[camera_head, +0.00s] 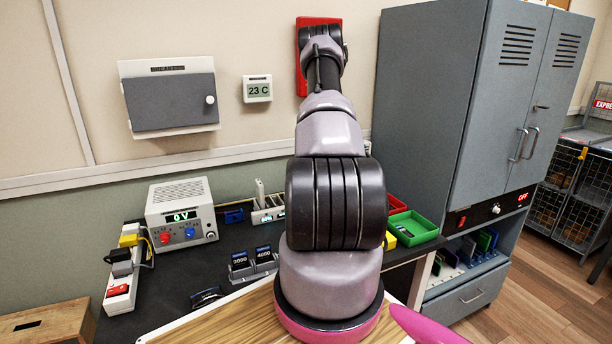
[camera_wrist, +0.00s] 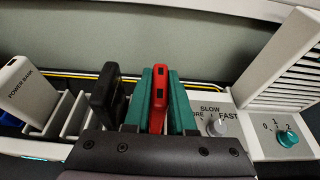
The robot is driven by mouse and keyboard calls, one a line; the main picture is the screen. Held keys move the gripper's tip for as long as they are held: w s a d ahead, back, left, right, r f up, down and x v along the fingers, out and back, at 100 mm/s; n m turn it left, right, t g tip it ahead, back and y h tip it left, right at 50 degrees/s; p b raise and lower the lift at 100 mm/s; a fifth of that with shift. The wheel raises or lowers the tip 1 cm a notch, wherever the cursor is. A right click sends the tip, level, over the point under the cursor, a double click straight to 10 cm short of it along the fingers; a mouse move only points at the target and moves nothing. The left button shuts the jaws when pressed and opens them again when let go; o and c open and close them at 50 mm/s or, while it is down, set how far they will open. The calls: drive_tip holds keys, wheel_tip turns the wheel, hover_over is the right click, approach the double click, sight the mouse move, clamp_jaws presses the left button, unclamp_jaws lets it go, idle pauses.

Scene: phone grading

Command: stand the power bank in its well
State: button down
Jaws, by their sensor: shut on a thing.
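A white slab marked POWER BANK (camera_wrist: 28,90) stands tilted at the left end of the slotted rack (camera_wrist: 73,118) in the wrist view; the pale upright piece (camera_head: 260,192) in the head view appears to be the same. My gripper (camera_wrist: 158,92) has green fingers shut on a red, phone-like slab (camera_wrist: 158,108), held upright over the rack. Whether its lower end touches the rack is hidden. A black slab (camera_wrist: 106,92) stands just left of the fingers. My gripper is hidden behind my arm in the head view. I cannot tell which slot is the power bank's well.
Right of the fingers are a SLOW/FAST knob (camera_wrist: 216,124), a teal dial (camera_wrist: 287,138) and a ribbed grey block (camera_wrist: 285,80). A 0 V supply (camera_head: 181,214), small cradles (camera_head: 253,262) and a green bin (camera_head: 412,228) stand on the dark bench. A wall lies close behind.

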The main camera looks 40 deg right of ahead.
drive_tip(key=shift+f, duration=0.15)
drive_tip(key=c, duration=0.7)
unclamp_jaws()
